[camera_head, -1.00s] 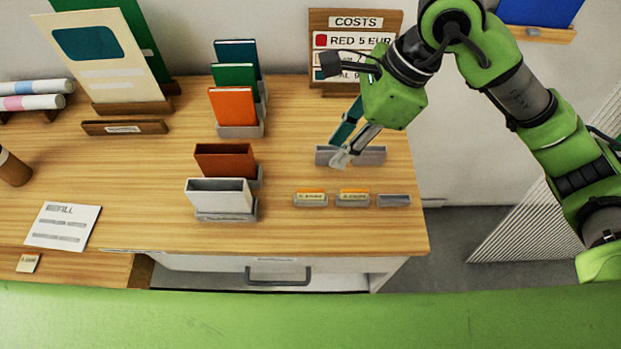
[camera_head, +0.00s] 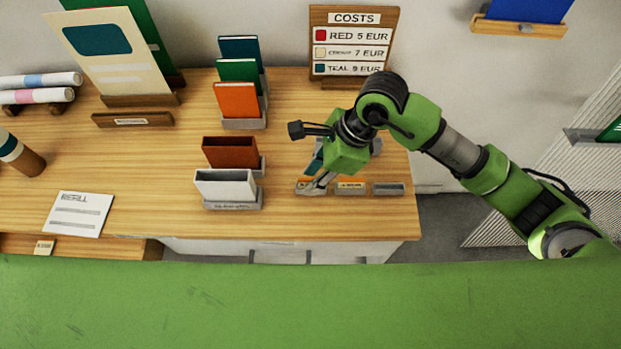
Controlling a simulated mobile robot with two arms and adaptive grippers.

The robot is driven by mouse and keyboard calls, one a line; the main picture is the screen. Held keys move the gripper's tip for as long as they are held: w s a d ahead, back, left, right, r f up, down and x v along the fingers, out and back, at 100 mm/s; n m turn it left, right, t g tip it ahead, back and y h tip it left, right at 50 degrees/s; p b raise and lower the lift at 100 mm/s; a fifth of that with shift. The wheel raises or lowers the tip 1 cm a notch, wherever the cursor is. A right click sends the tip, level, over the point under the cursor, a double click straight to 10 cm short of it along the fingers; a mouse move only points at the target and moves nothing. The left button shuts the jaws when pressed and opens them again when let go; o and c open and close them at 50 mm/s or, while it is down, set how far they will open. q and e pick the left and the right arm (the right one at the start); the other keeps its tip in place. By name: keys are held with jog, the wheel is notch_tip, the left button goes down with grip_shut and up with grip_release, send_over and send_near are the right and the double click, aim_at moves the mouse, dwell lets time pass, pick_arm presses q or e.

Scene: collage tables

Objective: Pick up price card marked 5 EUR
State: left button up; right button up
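Small grey card holders stand in a row near the table's front right. The left holder (camera_head: 321,193) and the middle holder (camera_head: 350,187) each hold a card with an orange top; the lettering is too small to read, so I cannot tell which is marked 5 EUR. The right holder (camera_head: 388,189) looks empty. My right gripper (camera_head: 312,189) points down at the left holder, its fingertips overlapping the card there. Whether the fingers are closed on that card is unclear. A teal patch beside this gripper is partly hidden. My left gripper is out of view.
A costs sign (camera_head: 353,45), listing red at 5 EUR, stands behind. Brown (camera_head: 230,153) and white (camera_head: 224,186) containers stand left of the gripper. Upright booklets (camera_head: 237,100) stand further back. The table's right edge is close to the right holder.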

grip_shut()
dwell(0.3)
